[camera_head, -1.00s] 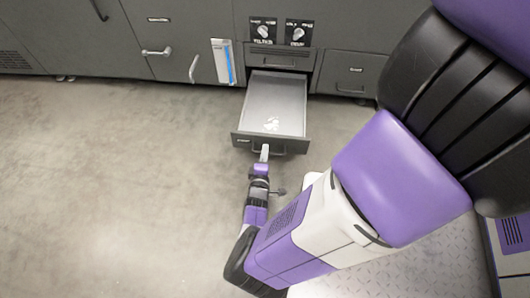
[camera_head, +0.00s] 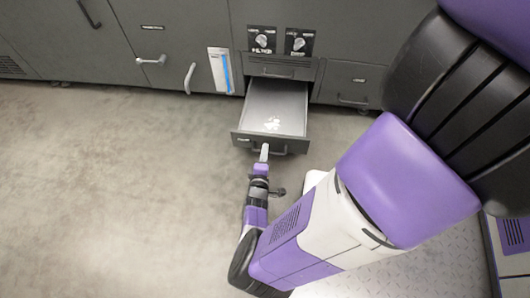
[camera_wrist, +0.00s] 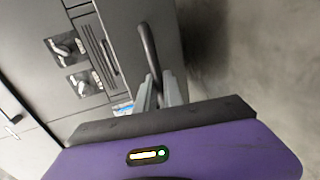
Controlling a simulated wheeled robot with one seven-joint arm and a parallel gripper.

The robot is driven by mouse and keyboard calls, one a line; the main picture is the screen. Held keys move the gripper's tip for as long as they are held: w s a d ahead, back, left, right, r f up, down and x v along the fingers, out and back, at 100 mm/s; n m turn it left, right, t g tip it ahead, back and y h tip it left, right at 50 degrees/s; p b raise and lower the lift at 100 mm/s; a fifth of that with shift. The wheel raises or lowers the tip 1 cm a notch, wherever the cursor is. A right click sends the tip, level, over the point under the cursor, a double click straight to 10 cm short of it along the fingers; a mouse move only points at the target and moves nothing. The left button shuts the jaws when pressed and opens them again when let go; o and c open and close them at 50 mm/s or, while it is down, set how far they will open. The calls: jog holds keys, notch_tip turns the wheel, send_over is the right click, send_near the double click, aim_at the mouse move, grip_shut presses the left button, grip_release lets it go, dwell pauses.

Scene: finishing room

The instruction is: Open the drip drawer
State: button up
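The drip drawer (camera_head: 243,138) is a grey tray-like drawer with a dark front, pulled well out of the low grey cabinet. Its floor is bare apart from a pale marking. Its dark bar handle (camera_head: 283,151) is on the front face. My gripper (camera_head: 264,150) is at the left part of this handle. In the wrist view the curved handle (camera_wrist: 149,45) runs down between the fingers of my gripper (camera_wrist: 160,88), which look shut on it. The exact finger contact is partly hidden.
Two knobs (camera_head: 262,41) sit on the panel above the drawer. A closed drawer (camera_head: 352,82) is at its right. Cabinet doors with handles (camera_head: 151,60) and a blue gauge strip (camera_head: 226,72) are at its left. The floor (camera_head: 120,190) at left is clear.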

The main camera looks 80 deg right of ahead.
jog(key=o, duration=0.4)
jog(key=p+v, duration=0.2)
jog(key=v, duration=0.6)
jog(key=shift+d, duration=0.1)
dwell(0.4)
